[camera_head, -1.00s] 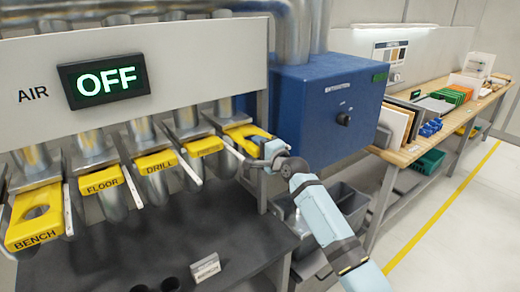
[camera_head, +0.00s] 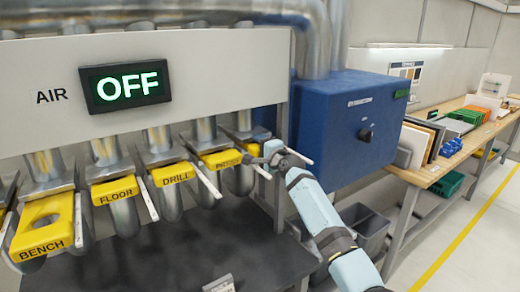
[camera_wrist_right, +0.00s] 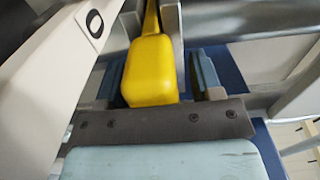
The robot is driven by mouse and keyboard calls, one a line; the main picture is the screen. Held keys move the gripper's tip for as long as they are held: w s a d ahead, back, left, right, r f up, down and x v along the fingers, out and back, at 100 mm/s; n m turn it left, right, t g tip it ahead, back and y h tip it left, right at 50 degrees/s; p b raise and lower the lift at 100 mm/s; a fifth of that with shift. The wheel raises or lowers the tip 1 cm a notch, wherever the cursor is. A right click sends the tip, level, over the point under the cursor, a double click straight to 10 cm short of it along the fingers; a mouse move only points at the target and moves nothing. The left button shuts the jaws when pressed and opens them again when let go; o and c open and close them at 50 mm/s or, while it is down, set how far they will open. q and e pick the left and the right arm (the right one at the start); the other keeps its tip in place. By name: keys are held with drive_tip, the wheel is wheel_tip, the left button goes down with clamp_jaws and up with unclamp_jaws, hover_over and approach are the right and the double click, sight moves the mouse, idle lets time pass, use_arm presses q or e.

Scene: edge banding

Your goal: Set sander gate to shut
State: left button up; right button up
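A row of yellow gate handles hangs below the grey panel. Bench (camera_head: 42,232) sticks out with its round hole showing; floor (camera_head: 115,190), drill (camera_head: 173,174) and a fourth handle with an unclear label (camera_head: 222,160) sit further in. The rightmost handle (camera_head: 252,149) is partly hidden behind my right gripper (camera_head: 266,158), its label unreadable. I cannot read the word sander on any handle. In the right wrist view a yellow handle end (camera_wrist_right: 150,70) lies between the spread blue-grey fingers of my right gripper (camera_wrist_right: 158,80). My left gripper is out of view.
The air display (camera_head: 126,86) reads OFF. A blue box with a black knob (camera_head: 345,130) stands right behind my right arm. Grey bins (camera_head: 362,230) are below it. A wooden bench (camera_head: 425,178) with boards runs along the right. A dark shelf (camera_head: 165,255) lies under the gates.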

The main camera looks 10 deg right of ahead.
drive_tip(key=shift+s+d+f, duration=0.1)
drive_tip(key=shift+s+d, duration=0.05)
drive_tip(key=shift+s, duration=0.4)
drive_tip(key=b+v, duration=0.1)
drive_tip(key=v, duration=1.1)
drive_tip(key=shift+s, duration=0.3)
drive_tip(key=shift+d, duration=0.15)
